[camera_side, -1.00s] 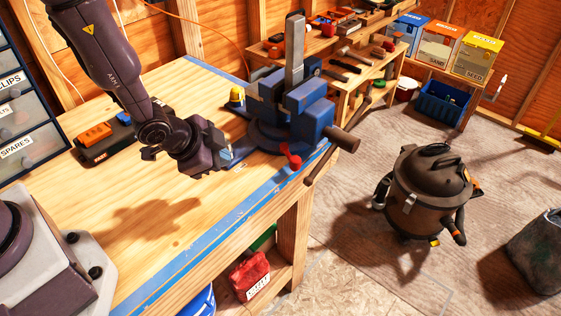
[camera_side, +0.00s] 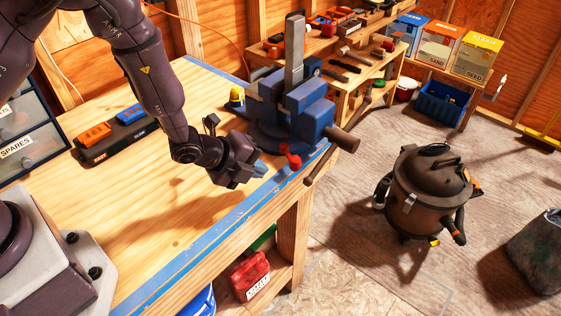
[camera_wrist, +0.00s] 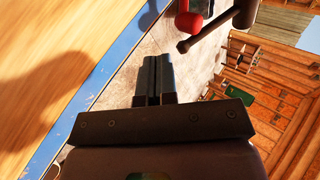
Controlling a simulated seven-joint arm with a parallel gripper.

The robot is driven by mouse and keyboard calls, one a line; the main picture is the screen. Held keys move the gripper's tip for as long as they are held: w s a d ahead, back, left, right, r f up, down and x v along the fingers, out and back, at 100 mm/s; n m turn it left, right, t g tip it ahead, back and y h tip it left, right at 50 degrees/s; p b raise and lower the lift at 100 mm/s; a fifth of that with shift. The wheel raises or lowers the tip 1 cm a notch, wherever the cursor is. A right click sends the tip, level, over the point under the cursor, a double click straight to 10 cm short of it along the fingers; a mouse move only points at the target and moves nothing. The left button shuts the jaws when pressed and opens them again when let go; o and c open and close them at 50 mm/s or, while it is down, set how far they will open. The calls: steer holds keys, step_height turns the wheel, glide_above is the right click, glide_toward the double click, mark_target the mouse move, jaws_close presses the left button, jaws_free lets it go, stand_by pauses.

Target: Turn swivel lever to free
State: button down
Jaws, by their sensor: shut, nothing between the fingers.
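The blue bench vise (camera_side: 290,118) stands at the bench's right edge with a grey bar upright in its jaws. The swivel lever with a red knob (camera_side: 291,157) sticks out low on the vise's near side; the red knob also shows at the top of the wrist view (camera_wrist: 189,20). My gripper (camera_side: 262,169) is shut and empty, just left of the red knob and a little below it in the side view, apart from it. In the wrist view my closed fingers (camera_wrist: 155,80) point toward the bench's edge, below the knob. The lever's pivot is not clear.
The wooden bench (camera_side: 150,210) has a blue front edge and is mostly clear. The vise's dark handle bar (camera_side: 322,163) hangs just right of the red knob. A charger with orange and blue blocks (camera_side: 112,128) lies at the back left.

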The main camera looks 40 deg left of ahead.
mark_target(293, 164)
steer(key=w, duration=0.1)
steer(key=w+d+f, duration=0.1)
steer(key=w, duration=0.2)
steer(key=shift+w+d+f, duration=0.25)
steer(key=shift+w+f, duration=0.1)
steer(key=shift+f, duration=0.05)
steer(key=shift+w+d, duration=0.15)
steer(key=shift+w, duration=0.2)
steer(key=shift+w+d, duration=0.5)
steer(key=shift+w, duration=0.2)
